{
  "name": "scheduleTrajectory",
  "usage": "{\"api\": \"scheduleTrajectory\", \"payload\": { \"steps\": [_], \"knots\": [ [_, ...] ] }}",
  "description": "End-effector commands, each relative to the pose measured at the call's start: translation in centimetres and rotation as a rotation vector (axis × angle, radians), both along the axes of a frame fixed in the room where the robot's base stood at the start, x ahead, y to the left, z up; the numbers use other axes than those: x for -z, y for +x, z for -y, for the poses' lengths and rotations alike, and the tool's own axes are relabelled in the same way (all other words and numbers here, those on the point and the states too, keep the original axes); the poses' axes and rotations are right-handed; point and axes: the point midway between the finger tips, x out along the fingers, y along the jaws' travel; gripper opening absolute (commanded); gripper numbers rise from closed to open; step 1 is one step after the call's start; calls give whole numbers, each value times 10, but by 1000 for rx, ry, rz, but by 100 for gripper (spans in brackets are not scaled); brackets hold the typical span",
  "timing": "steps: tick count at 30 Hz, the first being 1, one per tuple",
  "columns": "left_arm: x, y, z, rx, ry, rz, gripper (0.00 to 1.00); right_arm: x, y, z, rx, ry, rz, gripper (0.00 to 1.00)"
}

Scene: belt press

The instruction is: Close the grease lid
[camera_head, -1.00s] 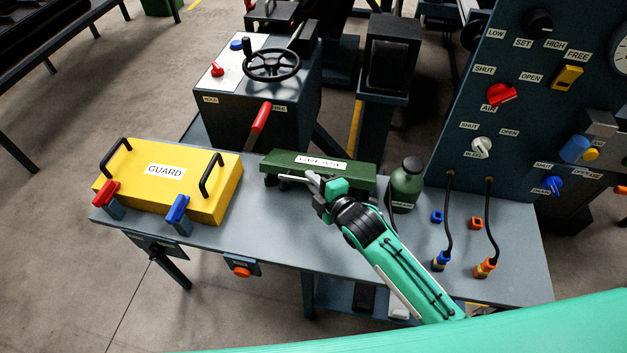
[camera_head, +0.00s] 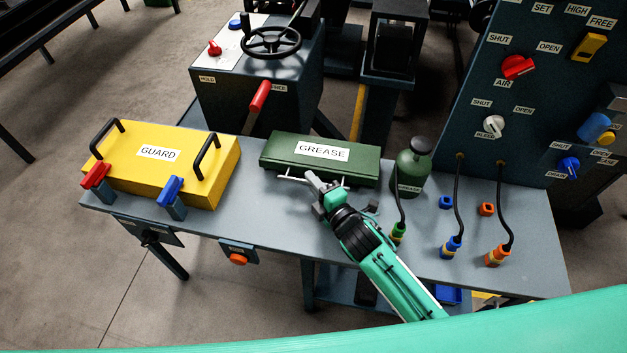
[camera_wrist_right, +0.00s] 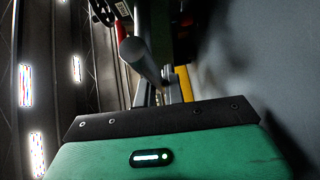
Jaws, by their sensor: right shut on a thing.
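The green grease lid (camera_head: 278,147), with its white GREASE label, lies about flat on its box at the middle of the bench. I cannot tell whether a small gap remains under its front edge. A pale bar handle (camera_head: 288,178) runs along the lid's front. My right gripper (camera_head: 314,183) is at that handle, shut on it. In the right wrist view a grey round bar (camera_wrist_right: 141,58), which looks like the handle, runs toward the jaws; the fingertips are hard to make out. My left gripper is not in view.
A yellow guard cover (camera_head: 215,185) with two black handles sits left. A green bottle (camera_head: 412,170) stands close right of the lid. Cables with coloured plugs (camera_head: 497,254) lie further right, before the control panel (camera_head: 470,110). A red lever (camera_head: 260,95) rises behind.

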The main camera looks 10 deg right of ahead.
Motion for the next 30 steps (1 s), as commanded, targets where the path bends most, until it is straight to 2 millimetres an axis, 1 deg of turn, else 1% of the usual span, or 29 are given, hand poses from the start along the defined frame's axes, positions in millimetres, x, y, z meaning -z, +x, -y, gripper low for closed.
{"api": "scheduleTrajectory", "payload": {
  "steps": [3,4,6,7,15,19,23,30],
  "knots": [
    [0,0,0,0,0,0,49,1,0,0,1,0,-2,0],
    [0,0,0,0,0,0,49,1,0,0,1,0,-2,15],
    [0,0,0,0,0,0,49,1,0,0,0,0,-2,28],
    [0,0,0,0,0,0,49,1,0,0,0,0,-2,32],
    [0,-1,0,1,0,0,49,0,0,0,0,0,-1,32],
    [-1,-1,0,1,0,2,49,-9,0,0,0,-1,0,32],
    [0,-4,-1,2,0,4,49,-32,0,0,-2,1,3,32],
    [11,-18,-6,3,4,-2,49,-92,0,0,-2,-2,5,32]
  ]
}}
